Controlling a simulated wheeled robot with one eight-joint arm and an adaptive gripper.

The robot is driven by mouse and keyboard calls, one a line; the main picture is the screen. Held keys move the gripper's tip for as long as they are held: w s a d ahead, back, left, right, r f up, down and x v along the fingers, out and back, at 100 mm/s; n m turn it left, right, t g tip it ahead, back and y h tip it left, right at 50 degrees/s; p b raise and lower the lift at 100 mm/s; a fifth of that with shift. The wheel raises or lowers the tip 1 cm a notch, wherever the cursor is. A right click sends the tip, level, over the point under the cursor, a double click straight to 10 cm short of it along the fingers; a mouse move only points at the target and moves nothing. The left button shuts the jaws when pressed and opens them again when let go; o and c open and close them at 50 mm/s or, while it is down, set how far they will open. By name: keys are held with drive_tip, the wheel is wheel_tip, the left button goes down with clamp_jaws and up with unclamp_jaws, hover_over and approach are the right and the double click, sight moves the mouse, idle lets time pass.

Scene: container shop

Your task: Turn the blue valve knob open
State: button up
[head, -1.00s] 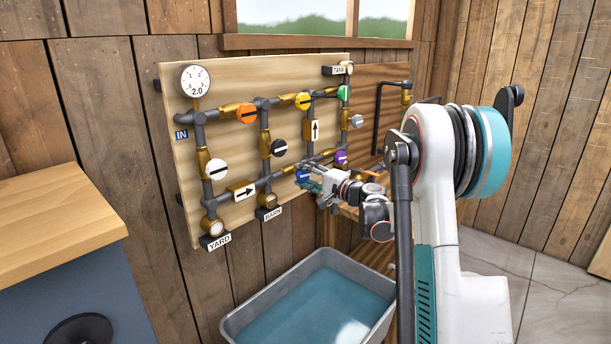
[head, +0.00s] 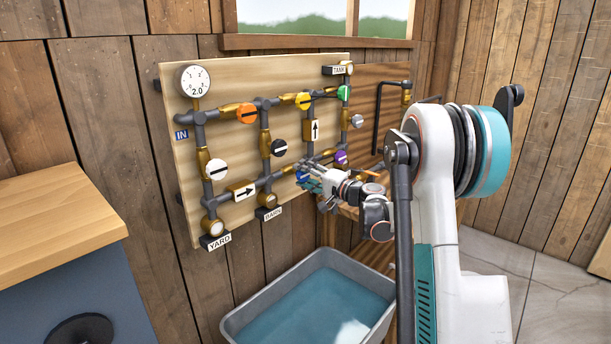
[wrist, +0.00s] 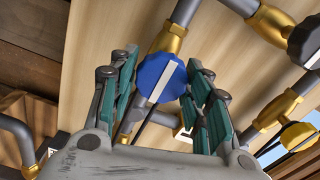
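The blue valve knob (wrist: 161,79) shows in the middle of the wrist view, with a white stripe slanting across its face. It sits on a brass valve body (wrist: 168,40) in the grey pipe run. My gripper (wrist: 163,95) has its teal-padded fingers apart, one on each side of the knob. Gaps show between the fingers and the knob, and I cannot tell any contact. In the head view my gripper (head: 308,180) is at the lower right part of the wooden board (head: 222,125), and it hides most of the blue knob.
Other knobs are close by: purple (head: 341,157), black (head: 279,148), white (head: 217,169), orange (head: 246,113), yellow (head: 303,101) and green (head: 344,93). A gauge (head: 194,81) reads about 2.0. A grey tub of water (head: 240,325) stands below. A wooden-topped cabinet (head: 55,215) is at left.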

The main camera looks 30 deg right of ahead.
drive_tip(key=shift+o, duration=0.6)
drive_tip(key=v, duration=1.2)
